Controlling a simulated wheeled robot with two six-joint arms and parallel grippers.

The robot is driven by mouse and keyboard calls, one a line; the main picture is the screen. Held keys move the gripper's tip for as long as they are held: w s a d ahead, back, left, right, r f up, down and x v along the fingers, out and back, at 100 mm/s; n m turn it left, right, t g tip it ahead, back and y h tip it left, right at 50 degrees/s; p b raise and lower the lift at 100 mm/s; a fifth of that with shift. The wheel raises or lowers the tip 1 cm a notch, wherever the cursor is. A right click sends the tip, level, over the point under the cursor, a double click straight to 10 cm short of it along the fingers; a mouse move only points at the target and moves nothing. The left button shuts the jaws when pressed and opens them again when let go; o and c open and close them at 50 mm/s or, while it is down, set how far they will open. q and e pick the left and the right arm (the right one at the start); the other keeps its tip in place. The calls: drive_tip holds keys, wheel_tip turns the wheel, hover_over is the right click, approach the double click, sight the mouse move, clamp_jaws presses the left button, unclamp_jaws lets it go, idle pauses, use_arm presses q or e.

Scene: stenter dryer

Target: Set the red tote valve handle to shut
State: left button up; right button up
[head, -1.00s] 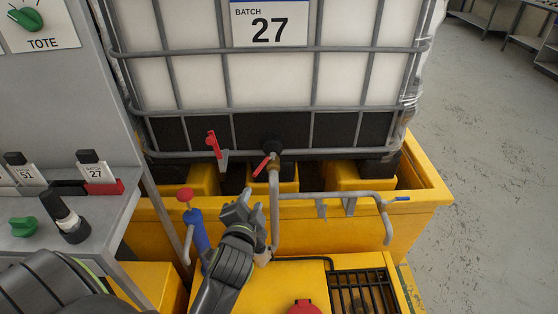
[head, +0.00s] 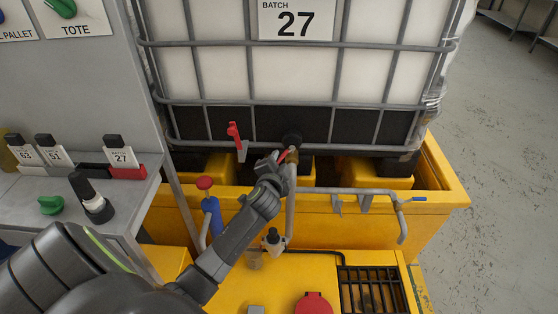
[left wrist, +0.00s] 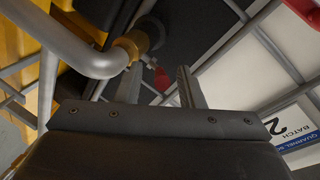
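The red tote valve handle (head: 283,154) sits at the brass fitting (head: 292,156) on the front of the tote, low in the middle. In the head view my left gripper (head: 271,163) covers most of it. In the left wrist view the red handle (left wrist: 162,77) shows between the two fingertips of the left gripper (left wrist: 158,82), beside the brass fitting. The fingers stand apart. I cannot tell whether either finger touches the handle. My right gripper is in neither view.
A red lever (head: 235,135) hangs on the cage left of the valve. A grey pipe (head: 291,205) runs down from the fitting, and a grey rail (head: 345,191) runs right. A red-topped blue pump (head: 211,212) stands left of my forearm. Grey floor at right is clear.

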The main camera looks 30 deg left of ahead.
use_arm(q)
drive_tip(key=shift+w+a+f, duration=0.1)
drive_tip(key=shift+w+a, duration=0.2)
drive_tip(key=shift+w, duration=0.3)
drive_tip(key=shift+c, duration=0.2)
clamp_jaws()
